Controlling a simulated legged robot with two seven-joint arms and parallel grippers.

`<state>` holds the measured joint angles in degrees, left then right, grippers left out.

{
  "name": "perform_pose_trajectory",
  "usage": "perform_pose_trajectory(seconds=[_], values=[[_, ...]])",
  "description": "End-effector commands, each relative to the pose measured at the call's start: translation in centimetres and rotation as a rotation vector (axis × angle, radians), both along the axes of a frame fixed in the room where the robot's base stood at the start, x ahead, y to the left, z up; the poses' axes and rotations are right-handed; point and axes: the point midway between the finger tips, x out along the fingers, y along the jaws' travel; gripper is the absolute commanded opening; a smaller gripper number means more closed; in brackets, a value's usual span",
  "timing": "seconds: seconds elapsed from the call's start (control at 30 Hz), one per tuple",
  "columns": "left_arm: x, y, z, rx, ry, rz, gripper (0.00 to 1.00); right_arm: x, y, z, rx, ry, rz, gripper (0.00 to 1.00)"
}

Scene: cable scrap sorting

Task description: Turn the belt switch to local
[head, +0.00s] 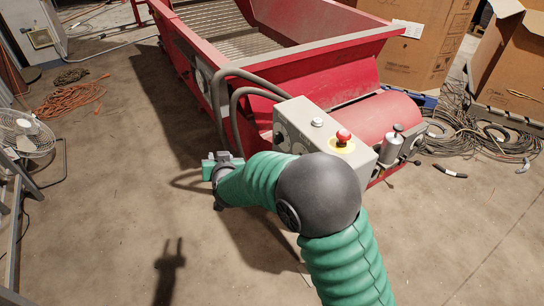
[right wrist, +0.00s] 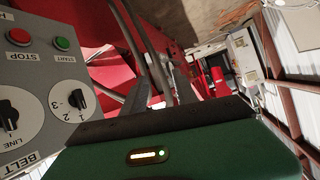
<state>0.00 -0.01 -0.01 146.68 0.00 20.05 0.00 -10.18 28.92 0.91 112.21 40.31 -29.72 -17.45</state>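The grey control box (head: 293,118) stands at the end of the red conveyor. In the right wrist view its panel (right wrist: 40,75) appears upside down, with a black rotary knob (right wrist: 8,115) near the words LINE and BELT. A second knob (right wrist: 74,99) has a dial marked 1, 2, 3. I cannot read which setting the first knob points to, and no "local" mark is legible. My right gripper (right wrist: 160,88) is beside the panel, its two dark fingers apart and empty, touching neither knob. In the head view it is at the left of the box (head: 215,172). My left gripper is out of view.
A red STOP button (right wrist: 18,36) and green START button (right wrist: 62,43) are on the panel. A red emergency button (head: 343,136) tops the box. Thick grey hoses (head: 240,82) curve beside it. Open floor (head: 110,190) lies left; a fan (head: 25,135) stands far left.

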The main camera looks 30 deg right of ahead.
Motion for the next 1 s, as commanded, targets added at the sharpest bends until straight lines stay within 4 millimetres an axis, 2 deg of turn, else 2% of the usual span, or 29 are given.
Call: perform_pose_trajectory(seconds=[0.03,0.1,0.17,0.27,0.3,0.4,0.43,0.53,0.67,1.0], values=[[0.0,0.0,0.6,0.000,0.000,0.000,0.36,2.5,-0.3,1.1,-0.017,-0.089,-0.085,0.35],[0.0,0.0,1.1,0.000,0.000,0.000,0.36,4.9,-1.7,2.4,-0.061,-0.221,-0.260,0.35],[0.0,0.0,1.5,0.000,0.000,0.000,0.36,5.1,-3.1,2.6,-0.120,-0.304,-0.447,0.35],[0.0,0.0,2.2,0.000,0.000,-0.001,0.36,1.4,-4.5,1.0,-0.249,-0.347,-0.785,0.35],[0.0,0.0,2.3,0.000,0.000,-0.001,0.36,-0.8,-4.5,0.0,-0.303,-0.333,-0.905,0.35],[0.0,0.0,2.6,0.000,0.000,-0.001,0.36,-5.9,-3.5,-2.2,-0.415,-0.266,-1.125,0.35],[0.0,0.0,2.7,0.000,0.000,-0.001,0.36,-7.0,-3.3,-2.6,-0.440,-0.248,-1.168,0.35],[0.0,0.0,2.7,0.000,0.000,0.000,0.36,-9.1,-2.8,-3.4,-0.485,-0.207,-1.245,0.35],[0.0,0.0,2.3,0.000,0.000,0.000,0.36,-9.2,-4.2,-3.5,-0.490,-0.202,-1.258,0.35],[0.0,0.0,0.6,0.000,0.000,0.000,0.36,-8.5,-12.8,-3.7,-0.488,-0.204,-1.257,0.35]])
